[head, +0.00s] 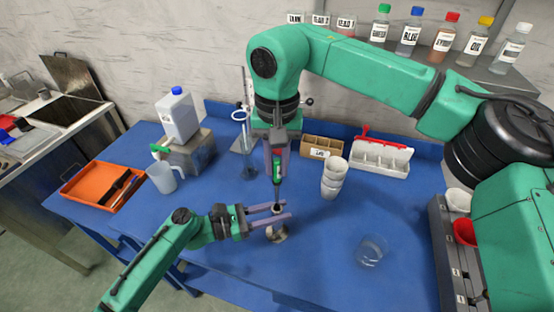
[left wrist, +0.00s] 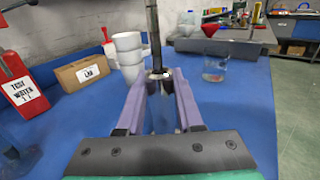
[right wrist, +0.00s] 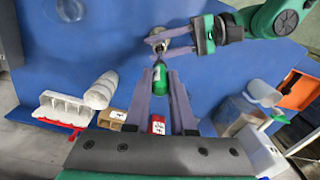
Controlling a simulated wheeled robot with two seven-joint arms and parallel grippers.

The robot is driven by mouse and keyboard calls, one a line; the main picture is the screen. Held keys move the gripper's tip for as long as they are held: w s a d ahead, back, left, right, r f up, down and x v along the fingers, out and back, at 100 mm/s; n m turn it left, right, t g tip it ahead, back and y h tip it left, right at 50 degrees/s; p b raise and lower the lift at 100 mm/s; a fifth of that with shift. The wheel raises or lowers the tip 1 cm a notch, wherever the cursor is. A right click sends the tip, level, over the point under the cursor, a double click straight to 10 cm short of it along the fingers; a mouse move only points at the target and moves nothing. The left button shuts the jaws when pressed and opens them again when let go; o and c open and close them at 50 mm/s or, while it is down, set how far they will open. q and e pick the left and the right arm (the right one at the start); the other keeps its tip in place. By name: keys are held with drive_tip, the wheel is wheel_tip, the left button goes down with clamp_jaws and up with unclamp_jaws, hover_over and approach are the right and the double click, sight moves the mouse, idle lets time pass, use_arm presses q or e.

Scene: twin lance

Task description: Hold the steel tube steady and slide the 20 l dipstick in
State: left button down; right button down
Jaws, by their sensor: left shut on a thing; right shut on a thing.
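The steel tube (head: 277,234) stands upright on the blue table. My left gripper (head: 268,214) is shut on it near its top; the left wrist view shows the tube (left wrist: 160,105) between the purple fingers. My right gripper (head: 276,155) is above, pointing down, shut on the dipstick (head: 277,178) by its green handle, which also shows in the right wrist view (right wrist: 160,78). The dipstick's dark rod (left wrist: 153,35) hangs nearly upright, its lower end at the tube's mouth. I cannot tell how far inside it is.
A glass beaker (head: 371,250) stands right of the tube. Stacked white cups (head: 334,178), a cardboard box (head: 322,147) and a white divided tray (head: 381,157) stand behind. A tall glass cylinder (head: 247,160), a jug (head: 162,177) and an orange tray (head: 88,187) are left. The front table is clear.

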drive_tip(key=shift+f, duration=4.9)
drive_tip(key=c, duration=0.7)
unclamp_jaws()
wheel_tip(320, 180, up, 12)
drive_tip(key=shift+f, duration=0.1)
use_arm(q)
drive_tip(key=shift+c, duration=2.4)
unclamp_jaws()
